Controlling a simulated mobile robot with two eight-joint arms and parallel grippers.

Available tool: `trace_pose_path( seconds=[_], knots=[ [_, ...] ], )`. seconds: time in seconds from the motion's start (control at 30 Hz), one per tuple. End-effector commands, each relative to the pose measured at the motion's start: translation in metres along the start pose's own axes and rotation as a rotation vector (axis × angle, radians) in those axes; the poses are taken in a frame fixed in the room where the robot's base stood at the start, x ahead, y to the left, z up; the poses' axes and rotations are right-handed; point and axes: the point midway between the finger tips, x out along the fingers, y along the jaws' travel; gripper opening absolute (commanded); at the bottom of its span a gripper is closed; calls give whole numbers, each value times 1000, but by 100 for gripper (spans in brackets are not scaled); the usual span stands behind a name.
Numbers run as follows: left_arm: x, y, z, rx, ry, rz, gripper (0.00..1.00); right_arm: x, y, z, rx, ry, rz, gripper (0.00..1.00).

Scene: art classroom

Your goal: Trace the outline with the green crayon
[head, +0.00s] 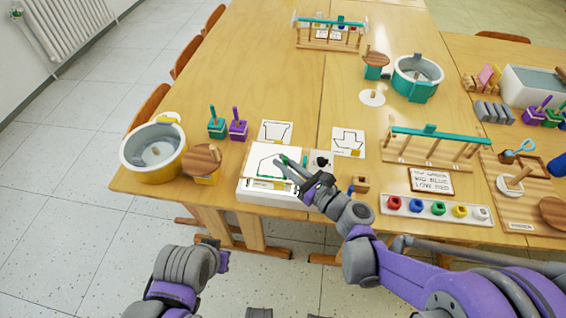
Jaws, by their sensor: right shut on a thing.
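The drawing sheet with a house-like outline (262,154) lies on a white board or box (252,192) near the table's front edge. Some green shows along the lower part of the outline. My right gripper (288,166) is over the right side of this sheet. It is shut on the green crayon (283,158), whose green end shows by the fingertips. The gripper hides part of the outline, and I cannot tell whether the crayon tip touches the paper. My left gripper (215,250) is low in front of the table, away from the sheet; its fingers are not clear.
Sheets with a cup shape (275,131) and an arrow shape (348,141) lie behind. A wooden block (361,184) and a tray of coloured pots (437,208) are to the right. A yellow-and-white tub (152,148) and a wooden-lidded pot (202,162) stand left.

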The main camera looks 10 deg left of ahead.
Motion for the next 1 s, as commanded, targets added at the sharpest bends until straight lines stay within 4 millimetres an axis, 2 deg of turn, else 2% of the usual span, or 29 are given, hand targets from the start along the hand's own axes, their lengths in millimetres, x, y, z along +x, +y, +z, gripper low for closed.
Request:
trace_pose_path(
  seconds=[1.0],
  knots=[
    [3, 0, 1, 0, -1, 0, 0, -7, -6, -1, -1, 1, 0, 0]
  ],
)
